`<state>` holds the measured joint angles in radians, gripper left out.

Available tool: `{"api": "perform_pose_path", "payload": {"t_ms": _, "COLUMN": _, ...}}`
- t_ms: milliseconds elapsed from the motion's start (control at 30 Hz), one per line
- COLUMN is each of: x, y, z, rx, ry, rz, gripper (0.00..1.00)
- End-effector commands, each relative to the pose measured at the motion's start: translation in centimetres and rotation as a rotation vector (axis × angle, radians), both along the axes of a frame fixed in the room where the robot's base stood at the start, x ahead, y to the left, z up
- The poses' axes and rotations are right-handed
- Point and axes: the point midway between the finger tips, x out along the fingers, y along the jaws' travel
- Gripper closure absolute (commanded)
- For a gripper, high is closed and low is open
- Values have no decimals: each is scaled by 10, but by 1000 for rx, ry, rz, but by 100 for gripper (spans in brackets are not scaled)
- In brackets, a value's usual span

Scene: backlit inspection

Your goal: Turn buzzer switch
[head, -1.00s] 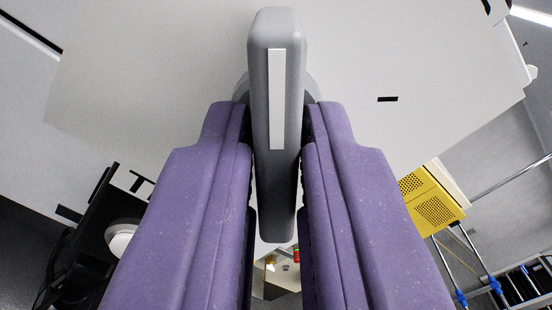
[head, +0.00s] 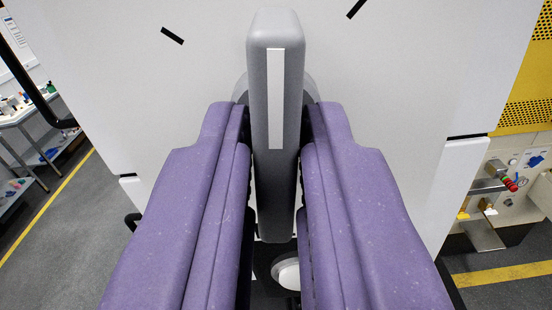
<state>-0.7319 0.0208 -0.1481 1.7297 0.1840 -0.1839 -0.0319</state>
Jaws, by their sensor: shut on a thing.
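The buzzer switch (head: 264,80) is a grey, elongated knob with a white stripe. It stands out from a pale panel (head: 120,80), over a round grey base that is mostly hidden behind it. My gripper (head: 275,170) has two purple fingers, one on each side of the knob's lower part, and is shut on it. The knob's long axis and stripe run nearly straight up and down in the view. Black dashes on the panel lie at upper left (head: 172,36) and upper right (head: 357,8) of the knob.
A white round piece (head: 286,272) shows below, between the fingers. A yellow perforated part (head: 528,100) is at the right edge, above a bench with small coloured items. A shelf table (head: 35,115) stands at left. The panel around the knob's upper end is clear.

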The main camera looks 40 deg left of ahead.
Motion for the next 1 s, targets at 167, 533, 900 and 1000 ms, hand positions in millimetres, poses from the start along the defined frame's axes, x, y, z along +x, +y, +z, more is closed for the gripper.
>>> {"api": "perform_pose_path", "payload": {"t_ms": 167, "x": 0, "y": 0, "z": -4, "rx": 138, "ry": 89, "rz": -1, "gripper": 100}}
{"api": "perform_pose_path", "payload": {"t_ms": 533, "x": -1, "y": 2, "z": -2, "rx": 397, "ry": 251, "rz": 0, "gripper": 100}}
{"api": "perform_pose_path", "payload": {"t_ms": 900, "x": -1, "y": 3, "z": -1, "rx": 533, "ry": 333, "rz": 0, "gripper": 100}}
{"api": "perform_pose_path", "payload": {"t_ms": 1000, "x": -1, "y": 3, "z": -1, "rx": 547, "ry": 343, "rz": 0, "gripper": 100}}
